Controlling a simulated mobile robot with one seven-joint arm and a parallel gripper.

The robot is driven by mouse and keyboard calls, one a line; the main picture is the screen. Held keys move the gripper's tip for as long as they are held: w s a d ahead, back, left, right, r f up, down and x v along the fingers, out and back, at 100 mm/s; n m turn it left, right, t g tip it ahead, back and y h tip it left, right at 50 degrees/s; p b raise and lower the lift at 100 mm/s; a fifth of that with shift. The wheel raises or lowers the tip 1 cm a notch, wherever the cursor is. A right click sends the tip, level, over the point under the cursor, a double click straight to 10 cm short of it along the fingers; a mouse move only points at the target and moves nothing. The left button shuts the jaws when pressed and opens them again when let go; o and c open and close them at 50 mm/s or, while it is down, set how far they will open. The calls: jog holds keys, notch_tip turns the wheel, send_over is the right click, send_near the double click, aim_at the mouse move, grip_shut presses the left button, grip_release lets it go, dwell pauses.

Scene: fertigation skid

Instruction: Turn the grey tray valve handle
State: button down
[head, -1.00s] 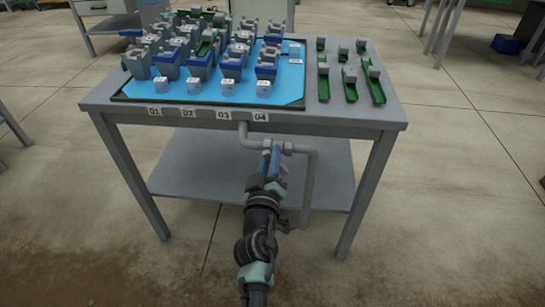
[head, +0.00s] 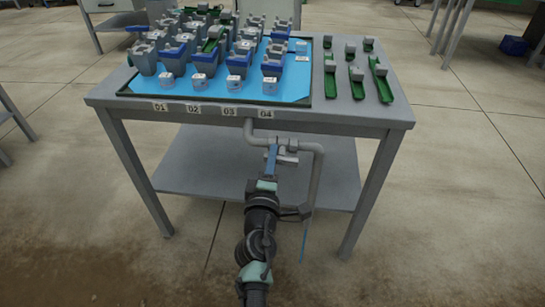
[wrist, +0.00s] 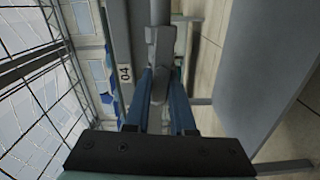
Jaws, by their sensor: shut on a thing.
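The grey tray valve handle (head: 287,158) sits on the grey drain pipe (head: 317,175) under the front edge of the table. In the wrist view the handle (wrist: 160,48) lies between my two blue fingers. My gripper (head: 273,157) is shut on it; it also shows in the wrist view (wrist: 161,88). In the head view the fingers overlap into one blue strip and hide part of the handle and valve. A thin blue stream (head: 304,242) falls below the lower end of the pipe.
The grey table (head: 350,115) carries a blue tray (head: 310,85) with several grey and blue pots. Green channels with grey blocks (head: 356,85) lie on its right. A lower shelf (head: 190,165) is behind the pipe. The number 04 label (head: 266,114) is above the valve.

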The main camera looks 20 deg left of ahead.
jog(key=shift+f+n, duration=0.15)
jog(key=shift+n, duration=0.25)
jog(key=c, duration=0.8)
grip_release()
jog(key=shift+o, duration=0.2)
jog(key=p+v, duration=0.2)
jog(key=v, duration=1.1)
